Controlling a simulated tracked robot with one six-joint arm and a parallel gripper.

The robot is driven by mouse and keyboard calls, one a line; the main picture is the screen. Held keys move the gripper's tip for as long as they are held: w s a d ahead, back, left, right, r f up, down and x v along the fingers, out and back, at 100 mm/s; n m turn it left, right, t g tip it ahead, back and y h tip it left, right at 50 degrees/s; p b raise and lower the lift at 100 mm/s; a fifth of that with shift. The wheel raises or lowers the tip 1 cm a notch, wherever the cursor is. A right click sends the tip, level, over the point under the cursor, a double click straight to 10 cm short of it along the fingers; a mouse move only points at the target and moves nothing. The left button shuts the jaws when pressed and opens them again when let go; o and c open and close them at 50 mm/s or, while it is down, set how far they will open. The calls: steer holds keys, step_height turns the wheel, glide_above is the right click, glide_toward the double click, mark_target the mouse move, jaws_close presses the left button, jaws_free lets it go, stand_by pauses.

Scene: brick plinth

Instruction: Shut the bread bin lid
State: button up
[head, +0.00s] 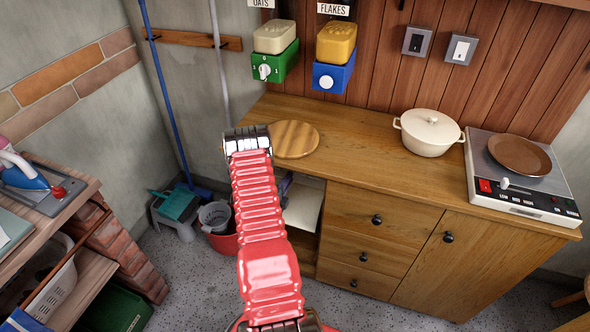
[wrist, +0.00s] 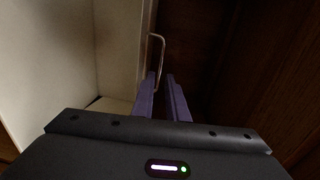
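A cream panel (head: 303,205), which looks like part of the bread bin, shows in the open compartment at the left end of the wooden counter. In the wrist view a cream upright panel (wrist: 122,50) stands on the left, with a thin metal loop handle (wrist: 162,48) at its right edge. My gripper (wrist: 160,80) has two purple fingers with a gap between them. The lower end of the handle shows in line with that gap; I cannot tell whether they touch. In the head view my arm hides most of my gripper (head: 285,184). Most of the bin is hidden.
Dark wood (wrist: 255,70) closes in on the right of my gripper. The counter (head: 365,140) above carries a round board (head: 295,139), a cream pot (head: 430,133) and a hob (head: 500,185). A red tub (head: 222,243) stands on the floor left of the compartment.

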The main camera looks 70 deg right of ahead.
steer(key=d, duration=0.8)
steer(key=shift+f, duration=0.4)
steer(key=shift+c, duration=0.5)
jaws_close()
steer(key=shift+a+f, duration=0.1)
steer(key=shift+f, duration=0.05)
stand_by(0.3)
